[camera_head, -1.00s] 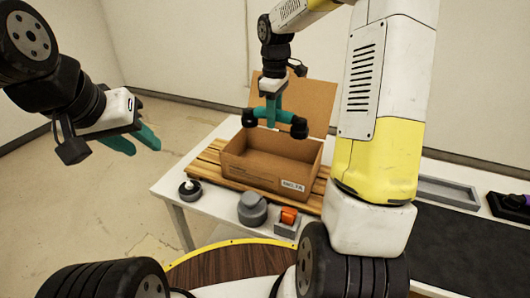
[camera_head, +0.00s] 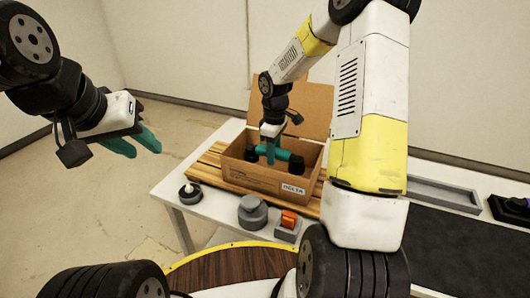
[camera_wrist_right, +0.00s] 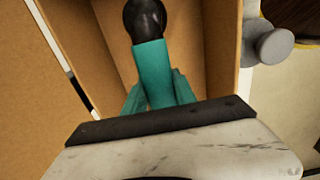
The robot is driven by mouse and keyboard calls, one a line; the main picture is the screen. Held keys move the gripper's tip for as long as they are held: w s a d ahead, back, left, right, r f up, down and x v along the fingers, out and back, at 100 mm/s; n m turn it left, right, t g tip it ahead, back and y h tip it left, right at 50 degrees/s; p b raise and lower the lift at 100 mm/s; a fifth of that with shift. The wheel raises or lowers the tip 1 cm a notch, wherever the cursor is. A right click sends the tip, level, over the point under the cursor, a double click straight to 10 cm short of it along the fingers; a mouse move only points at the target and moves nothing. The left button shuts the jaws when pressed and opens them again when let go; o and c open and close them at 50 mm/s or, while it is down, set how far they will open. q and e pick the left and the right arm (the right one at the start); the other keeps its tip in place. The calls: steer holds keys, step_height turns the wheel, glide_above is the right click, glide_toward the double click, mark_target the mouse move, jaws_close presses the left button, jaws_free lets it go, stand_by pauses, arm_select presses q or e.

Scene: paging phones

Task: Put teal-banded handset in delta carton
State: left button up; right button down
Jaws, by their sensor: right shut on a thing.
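The teal-banded handset (camera_head: 284,155) has a teal middle and black ends. My right gripper (camera_head: 271,158) is shut on its middle and holds it roughly level inside the open delta carton (camera_head: 255,178). Whether the handset touches the carton floor is hidden by the front wall. The carton is brown cardboard, labelled DELTA, with its lid raised at the back. In the right wrist view the handset (camera_wrist_right: 163,70) lies between the teal fingers (camera_wrist_right: 157,92), with carton walls around it. My left gripper (camera_head: 137,144) is empty and open, away to the left of the table.
The carton stands on a wooden slatted pallet (camera_head: 205,172) on a white table. In front are a grey round knob-like object (camera_head: 252,213), an orange switch on a grey box (camera_head: 288,221) and a small dark-and-white round thing (camera_head: 190,193). A grey tray (camera_head: 445,194) and dark mat lie right.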

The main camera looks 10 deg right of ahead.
steer(key=shift+f, duration=1.95)
steer(key=shift+f, duration=0.1)
steer(key=c, duration=1)
jaws_free()
step_height(320, 180, up, 12)
steer(key=shift+r, duration=0.1)
steer(key=s+r+m+t, duration=0.2)
steer(key=s+r, duration=0.3)
steer(key=s, duration=0.3)
steer(key=s+a+r+m+t+y, duration=0.1)
steer(key=s+r+m+t, duration=0.1)
steer(key=s+r+m, duration=0.3)
steer(key=s+a+r+m+t+y, duration=0.1)
steer(key=s+r+m+t, duration=0.1)
steer(key=s+r, duration=0.4)
steer(key=shift+s+a+m, duration=0.1)
steer(key=shift+s+m, duration=0.3)
steer(key=shift+s, duration=0.95)
steer(key=shift+s+a+m, duration=0.1)
steer(key=shift+s+m, duration=0.3)
steer(key=shift+s, duration=0.9)
